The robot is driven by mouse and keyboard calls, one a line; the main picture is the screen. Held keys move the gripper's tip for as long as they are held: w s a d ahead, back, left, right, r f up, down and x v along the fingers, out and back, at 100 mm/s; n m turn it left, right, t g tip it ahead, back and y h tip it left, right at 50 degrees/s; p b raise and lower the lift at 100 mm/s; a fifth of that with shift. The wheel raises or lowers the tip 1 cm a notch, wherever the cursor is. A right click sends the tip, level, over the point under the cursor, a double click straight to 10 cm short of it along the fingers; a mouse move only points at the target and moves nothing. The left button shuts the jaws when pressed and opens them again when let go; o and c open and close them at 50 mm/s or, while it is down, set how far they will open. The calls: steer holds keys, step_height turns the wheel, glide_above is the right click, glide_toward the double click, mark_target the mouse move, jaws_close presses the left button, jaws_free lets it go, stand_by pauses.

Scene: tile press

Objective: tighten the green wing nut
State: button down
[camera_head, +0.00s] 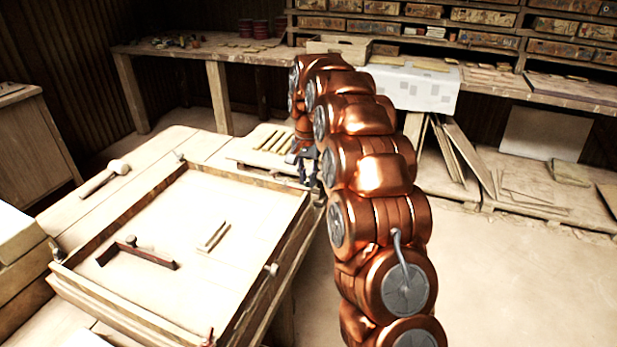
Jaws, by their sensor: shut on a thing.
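The wooden tile press frame (105,294) lies on a bench at the left, with small knobs or nuts around its rim. My copper arm reaches away from me to the frame's far right corner. My gripper (312,184) is small and dark there, pointing down at the corner and shut on what I take to be the green wing nut. The nut itself is hidden by the gripper and arm, and its green colour does not show. A reddish fitting (208,338) shows at the near corner, and a pale metal one (272,270) on the right side.
Inside the frame lie a dark bar with a knob (137,252) and a small pale strip (213,237). A mallet (104,178) lies left of the frame. A slatted rack (267,139) stands behind it. Open floor (500,290) is at the right.

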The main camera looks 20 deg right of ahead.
mark_target(308, 181)
steer(key=c, duration=1.1)
jaws_free()
steer(key=shift+r, duration=6.05)
